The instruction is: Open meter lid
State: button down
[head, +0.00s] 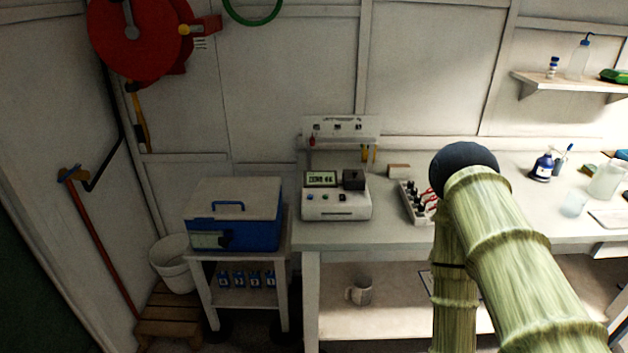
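The meter (337,205) is a white box with a lit display at its upper left, small coloured buttons and a slot-like mark on its front. It stands on the left end of the white bench. A small dark block, which looks like the meter lid (353,177), sits at the meter's upper right; it seems to be down, but it is too small to tell for sure. My arm rises at the right of the head view, with a bamboo-like surface and a dark round joint. My gripper is not in view. Nothing covers the meter.
A rack (418,203) of dark and red-topped pieces stands right of the meter, close to my arm. A blue cooler box (236,214) is on a small stand (285,262) to the left. Bottles and a beaker (607,180) are farther right. The bench front near the meter is clear.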

aim_at(353, 179)
jog(key=k, duration=0.5)
jog(key=u, duration=0.7)
jog(key=i, duration=0.75)
jog(key=z, duration=0.7)
